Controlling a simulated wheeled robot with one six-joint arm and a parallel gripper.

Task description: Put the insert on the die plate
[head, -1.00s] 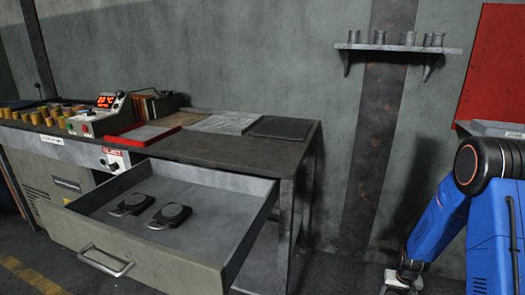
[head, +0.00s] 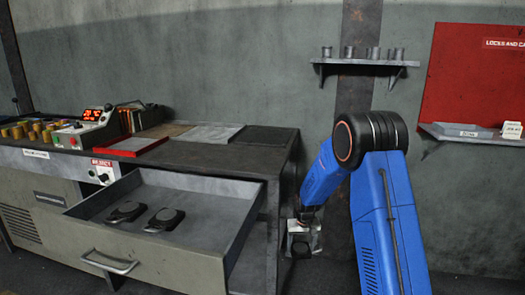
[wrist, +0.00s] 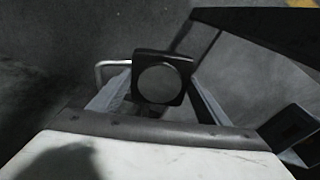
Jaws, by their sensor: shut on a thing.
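My gripper (head: 304,228) hangs low beside the right end of the bench, in front of the wall. In the wrist view it is shut on a dark square insert (wrist: 163,82) with a round grey face, held up clear of other things. In the head view the held insert is small and hard to make out. Two similar dark pieces with round tops, a left one (head: 126,211) and a right one (head: 165,218), lie in the open drawer. I cannot pick out the die plate with certainty in either view.
The open drawer (head: 160,259) juts out from the bench (head: 220,161). Flat plates and a red-edged tray (head: 130,147) lie on the bench top beside a control box (head: 88,132). A wall shelf (head: 366,62) and a red board (head: 470,80) are behind.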

